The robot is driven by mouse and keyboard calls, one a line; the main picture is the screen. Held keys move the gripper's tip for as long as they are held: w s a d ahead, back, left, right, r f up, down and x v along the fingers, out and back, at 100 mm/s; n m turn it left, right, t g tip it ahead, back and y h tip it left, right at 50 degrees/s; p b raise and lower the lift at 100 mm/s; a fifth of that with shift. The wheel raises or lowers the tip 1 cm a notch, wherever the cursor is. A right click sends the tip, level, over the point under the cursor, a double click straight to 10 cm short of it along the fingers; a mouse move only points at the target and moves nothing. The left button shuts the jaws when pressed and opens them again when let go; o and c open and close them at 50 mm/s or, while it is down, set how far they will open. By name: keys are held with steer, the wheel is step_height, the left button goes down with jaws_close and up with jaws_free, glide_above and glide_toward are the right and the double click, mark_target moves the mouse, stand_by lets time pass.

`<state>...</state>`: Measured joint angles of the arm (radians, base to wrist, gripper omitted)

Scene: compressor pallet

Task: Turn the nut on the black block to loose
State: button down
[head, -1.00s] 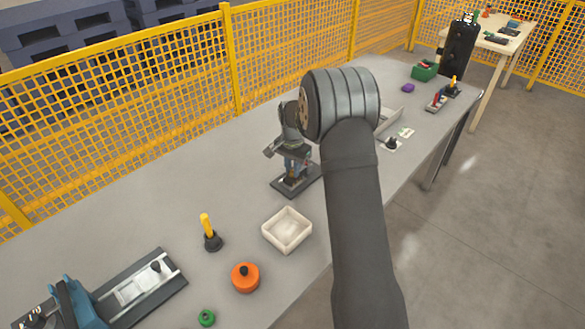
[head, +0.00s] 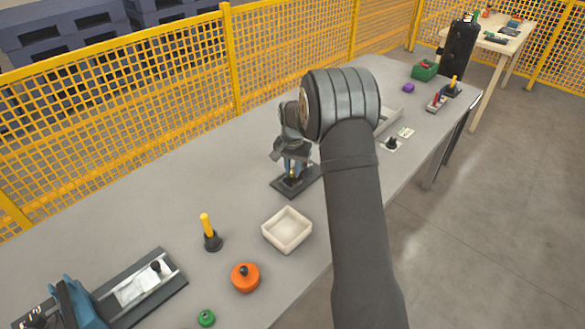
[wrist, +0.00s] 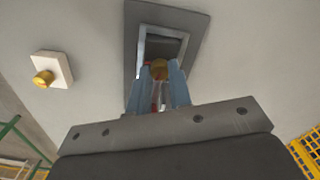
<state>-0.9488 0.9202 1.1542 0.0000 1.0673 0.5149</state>
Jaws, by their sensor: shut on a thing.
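The black block (head: 283,187) stands on the grey table left of my arm in the head view. It also shows in the wrist view (wrist: 197,20) as a dark plate with a lighter frame in its middle. A brass-coloured nut (wrist: 160,69) shows between my fingertips in the wrist view. My gripper (head: 292,173) points down at the block, and its fingers (wrist: 160,82) are shut on the nut. The fingers hide part of the nut and the block. I cannot tell how far the nut has turned.
A cream tray (head: 287,230), a yellow-handled tool (head: 207,228) and an orange round part (head: 245,277) stand in front of the block. Yellow mesh fencing (head: 120,110) runs behind the table.

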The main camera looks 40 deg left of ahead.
mark_target(292, 171)
steer(key=c, duration=1.3)
jaws_free()
step_height(292, 171, up, 18)
steer(key=shift+f, duration=0.25)
